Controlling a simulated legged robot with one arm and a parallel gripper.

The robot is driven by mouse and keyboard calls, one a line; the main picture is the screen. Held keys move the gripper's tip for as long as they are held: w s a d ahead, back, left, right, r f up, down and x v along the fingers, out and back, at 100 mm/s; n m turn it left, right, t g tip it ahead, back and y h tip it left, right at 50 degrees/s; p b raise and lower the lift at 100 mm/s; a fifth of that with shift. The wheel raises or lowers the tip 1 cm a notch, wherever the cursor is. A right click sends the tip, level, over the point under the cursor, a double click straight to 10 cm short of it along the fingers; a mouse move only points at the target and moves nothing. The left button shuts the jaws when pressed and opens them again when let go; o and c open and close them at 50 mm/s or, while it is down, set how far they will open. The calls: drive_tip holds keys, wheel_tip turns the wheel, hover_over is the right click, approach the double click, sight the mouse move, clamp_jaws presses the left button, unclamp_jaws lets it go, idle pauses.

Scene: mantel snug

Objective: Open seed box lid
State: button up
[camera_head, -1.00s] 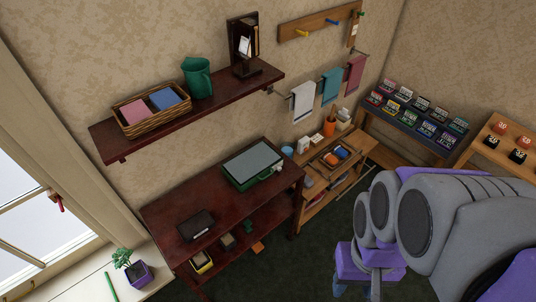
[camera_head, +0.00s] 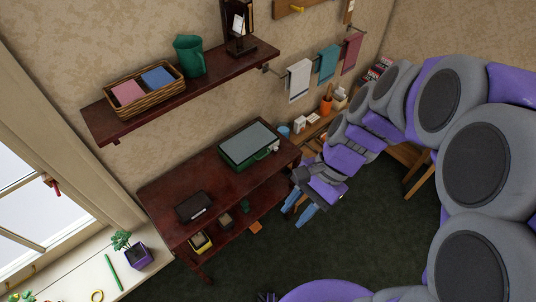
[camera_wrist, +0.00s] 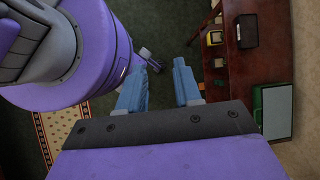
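A green box (camera_head: 250,147) with a flat grey-green top and a front handle lies closed on the right part of the dark red table; it also shows at the right of the wrist view (camera_wrist: 272,110). A small dark box (camera_head: 194,206) lies closed on the table's left part, and shows at the top right of the wrist view (camera_wrist: 247,30). I cannot tell for certain which is the seed box. My gripper (camera_head: 298,208) points down in front of the table's right end, touching neither box. Its blue fingers (camera_wrist: 160,82) are apart with nothing between them.
The dark red table (camera_head: 224,175) has a lower shelf with a yellow container (camera_head: 201,243) and small items. A wall shelf (camera_head: 200,85) with a basket and green jug hangs above. Dark green floor (camera_head: 345,240) in front is clear. A plant pot (camera_head: 138,256) stands on the sill.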

drive_tip(key=w+a+f+m+t+y, duration=0.15)
drive_tip(key=w+f+m+y, duration=0.3)
drive_tip(key=w+m, duration=0.45)
drive_tip(key=w+a+f+m+t+y, duration=0.1)
drive_tip(key=w+a+f+m+y, duration=0.15)
drive_tip(key=w+f+m, duration=0.6)
drive_tip(key=w+d+f+m+t+y+b, duration=0.1)
drive_tip(key=w+d+f+m+t, duration=0.3)
drive_tip(key=w+d+f+m, duration=0.35)
drive_tip(key=w+d+f+m+t+y, duration=0.1)
drive_tip(key=w+d+f+m+t, duration=0.3)
drive_tip(key=w+f+m, duration=0.5)
drive_tip(key=shift+n+g, duration=0.25)
drive_tip(key=shift+n, duration=0.25)
drive_tip(key=b+x, duration=0.1)
drive_tip(key=x, duration=0.4)
drive_tip(key=s+b+x, duration=0.1)
drive_tip(key=x, duration=0.5)
drive_tip(key=b+x, duration=0.1)
drive_tip(key=x, duration=0.5)
drive_tip(key=shift+s+a+f+b, duration=0.25)
drive_tip(key=shift+s+b, duration=0.05)
drive_tip(key=shift+b, duration=0.1)
drive_tip(key=shift+c, duration=0.4)
clamp_jaws()
drive_tip(key=shift+f, duration=0.15)
